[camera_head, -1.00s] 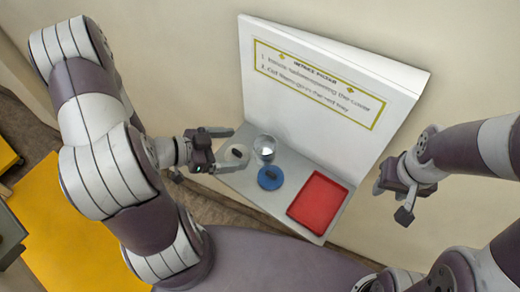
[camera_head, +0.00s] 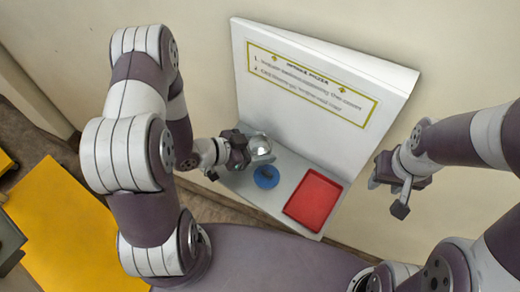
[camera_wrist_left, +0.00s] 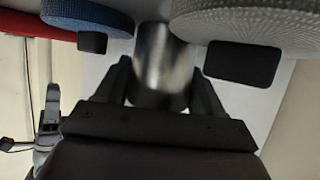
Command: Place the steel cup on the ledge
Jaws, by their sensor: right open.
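The steel cup (camera_head: 261,146) is shiny and stands at the left part of the grey ledge (camera_head: 291,162), at the foot of a white upright panel. My left gripper (camera_head: 250,151) is at the cup in the head view and partly covers it. In the left wrist view the cup (camera_wrist_left: 163,60) lies between the two dark fingers of my left gripper (camera_wrist_left: 163,88). The fingers are close to its sides; whether they press on it I cannot tell. My right gripper (camera_head: 390,197) is open and empty, right of the panel, away from the ledge.
A blue disc (camera_head: 266,180) with a black knob lies just in front of the cup. A red tray (camera_head: 314,200) lies right of it. A pale grey disc (camera_wrist_left: 245,22) with a black knob is close beside the cup in the wrist view. The printed panel (camera_head: 310,85) stands behind.

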